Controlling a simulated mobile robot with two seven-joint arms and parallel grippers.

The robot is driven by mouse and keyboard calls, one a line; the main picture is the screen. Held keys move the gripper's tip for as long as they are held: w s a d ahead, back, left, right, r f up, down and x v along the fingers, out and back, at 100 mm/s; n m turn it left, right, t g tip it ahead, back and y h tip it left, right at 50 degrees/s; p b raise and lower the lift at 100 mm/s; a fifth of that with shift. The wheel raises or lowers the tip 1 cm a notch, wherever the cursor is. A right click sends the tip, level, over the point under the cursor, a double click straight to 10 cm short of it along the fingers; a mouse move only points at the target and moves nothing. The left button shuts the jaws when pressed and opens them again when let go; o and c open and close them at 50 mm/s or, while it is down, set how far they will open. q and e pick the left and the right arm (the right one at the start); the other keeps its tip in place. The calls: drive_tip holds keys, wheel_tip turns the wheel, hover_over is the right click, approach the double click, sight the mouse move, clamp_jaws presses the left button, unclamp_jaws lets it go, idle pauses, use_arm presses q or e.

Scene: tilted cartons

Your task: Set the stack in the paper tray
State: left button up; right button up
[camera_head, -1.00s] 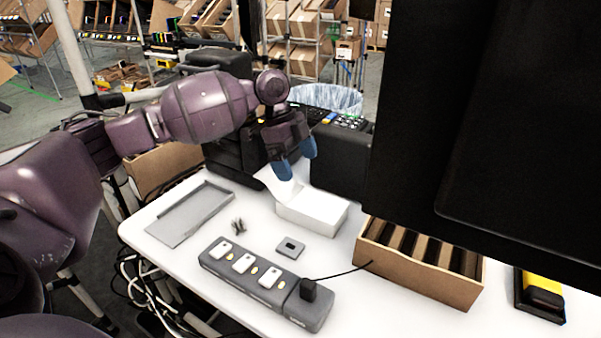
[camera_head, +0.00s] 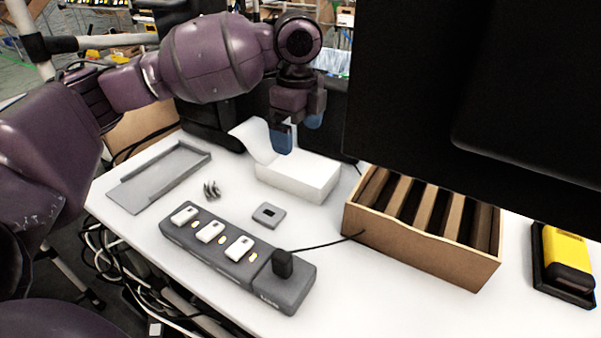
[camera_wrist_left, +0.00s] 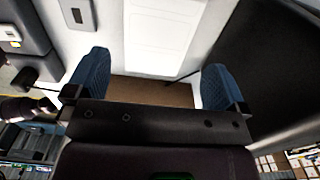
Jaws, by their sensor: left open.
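The stack (camera_head: 298,178) is a white block of paper with a top sheet curling up at its left end. It lies on the white table and also shows in the left wrist view (camera_wrist_left: 160,42). The paper tray (camera_head: 160,180) is a shallow grey tray, empty, at the table's left side. My left gripper (camera_head: 298,138), with blue fingertips, is open above the back of the stack. In the left wrist view its fingers (camera_wrist_left: 152,82) are apart with nothing gripped between them. My right gripper is not in view.
A grey power strip (camera_head: 230,255) with a black plug lies in front. A small grey square (camera_head: 268,214) and small dark pieces (camera_head: 211,190) lie nearby. A divided cardboard box (camera_head: 420,245) and a yellow-black device (camera_head: 566,262) are right. A large black panel (camera_head: 470,100) blocks the upper right.

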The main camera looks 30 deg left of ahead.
use_arm(q)
wheel_tip(320, 180, down, 3)
drive_tip(key=shift+w+f+b, duration=0.1)
drive_tip(key=shift+b, duration=0.25)
drive_tip(key=shift+f, duration=0.2)
drive_tip(key=shift+f+b, duration=0.35)
drive_tip(key=shift+f, duration=0.15)
wheel_tip(320, 180, down, 4)
drive_tip(key=shift+a+r+b, duration=0.1)
drive_tip(key=shift+r+b, duration=0.05)
drive_tip(key=shift+b, duration=0.65)
drive_tip(key=shift+f, duration=0.25)
drive_tip(key=shift+r, duration=0.3)
drive_tip(key=shift+c, duration=0.3)
drive_tip(key=c, duration=0.9)
drive_tip(key=shift+r, duration=0.2)
wheel_tip(320, 180, up, 4)
drive_tip(key=shift+r+p, duration=0.15)
drive_tip(key=shift+p, duration=0.65)
wheel_tip(320, 180, up, 9)
drive_tip(key=p, duration=0.3)
wheel_tip(320, 180, up, 6)
drive_tip(key=p, duration=0.2)
hover_over(298, 163)
drive_tip(key=shift+r, duration=0.1)
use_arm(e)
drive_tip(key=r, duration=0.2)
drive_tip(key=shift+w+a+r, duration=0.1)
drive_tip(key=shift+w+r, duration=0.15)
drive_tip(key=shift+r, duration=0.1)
